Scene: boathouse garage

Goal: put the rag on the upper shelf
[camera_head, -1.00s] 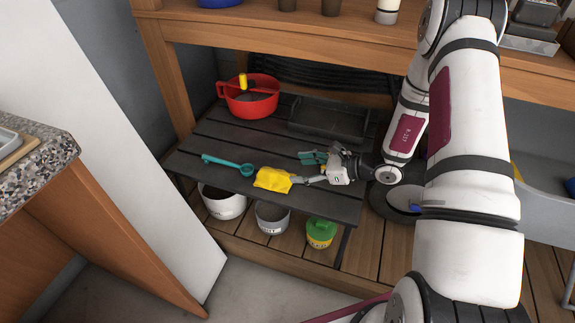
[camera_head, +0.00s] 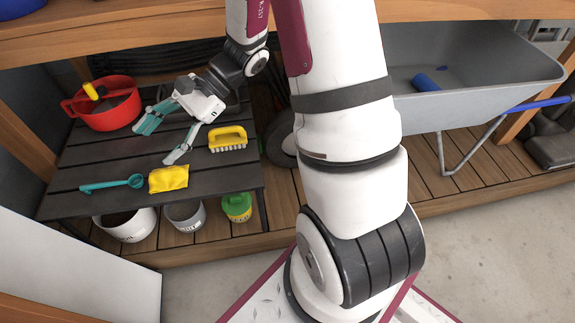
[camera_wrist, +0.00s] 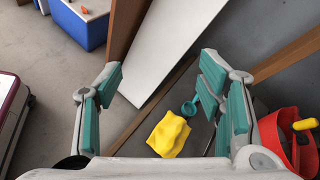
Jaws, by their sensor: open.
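The rag is a crumpled yellow cloth (camera_head: 169,178) lying near the front edge of a low dark slatted shelf (camera_head: 85,160). It also shows in the wrist view (camera_wrist: 168,134), between and beyond my fingers. My gripper (camera_head: 160,141) has teal finger pads and is open and empty. It is above the shelf, behind the rag and apart from it. In the wrist view my gripper (camera_wrist: 160,90) has its fingers spread wide. A wooden shelf (camera_head: 130,36) runs above the low one, its front edge crossing the top of the head view.
A teal spoon-like tool (camera_head: 112,184) lies left of the rag. A yellow brush (camera_head: 228,139) is to its right, a red pot (camera_head: 105,112) behind. A dark tray (camera_head: 172,92) is partly hidden by my gripper. Pots stand below. A grey wheelbarrow (camera_head: 455,85) is right.

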